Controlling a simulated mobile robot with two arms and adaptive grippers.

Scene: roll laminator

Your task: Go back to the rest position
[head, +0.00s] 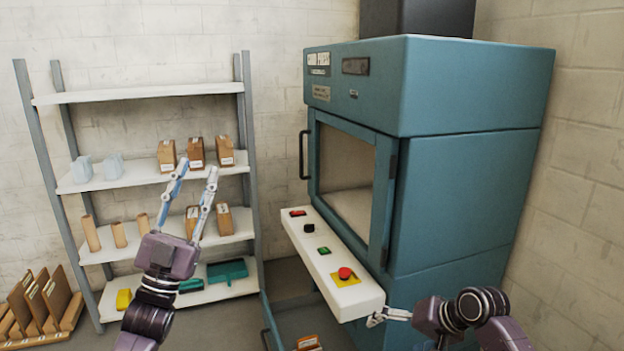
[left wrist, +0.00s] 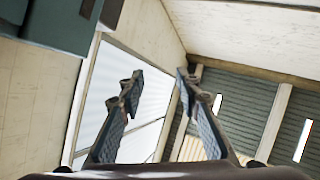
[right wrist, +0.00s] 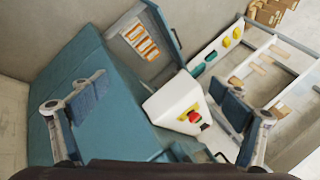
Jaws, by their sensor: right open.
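My left gripper (head: 196,170) is raised in front of the shelf rack in the head view, fingers pointing up, open and empty. In the left wrist view its two fingers (left wrist: 160,78) stand apart with nothing between them. My right gripper (head: 376,318) is low at the right end of the white control panel (head: 312,250) in the head view, close to it; contact cannot be told. In the right wrist view its fingers (right wrist: 160,88) are wide apart and empty. The panel's red mushroom button (head: 345,273) on a yellow plate also shows there (right wrist: 194,117).
The teal machine (head: 460,180) fills the right side, its windowed door (head: 345,175) shut. The rack (head: 140,97) holds boxes and other items. A wooden stand with folders (head: 40,305) is at lower left. Between rack and panel, floor shows.

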